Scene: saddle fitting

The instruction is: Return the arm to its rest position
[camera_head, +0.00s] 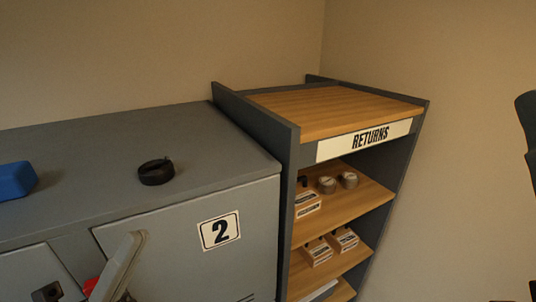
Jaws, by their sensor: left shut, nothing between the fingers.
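My left gripper (119,266) shows at the bottom left as a pale grey shape in front of the cabinet door marked 2. It looks shut and holds nothing that I can see. A small red part (91,286) shows beside it. The rest of the left arm is mostly below the picture's edge. My right gripper is not in view.
A grey cabinet (225,165) carries a round black object (156,172) and a blue block (14,180) on top. Beside it stands a RETURNS shelf (340,108), its top bare, with several small items on its shelves. Dark shapes (528,125) stand at the right edge.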

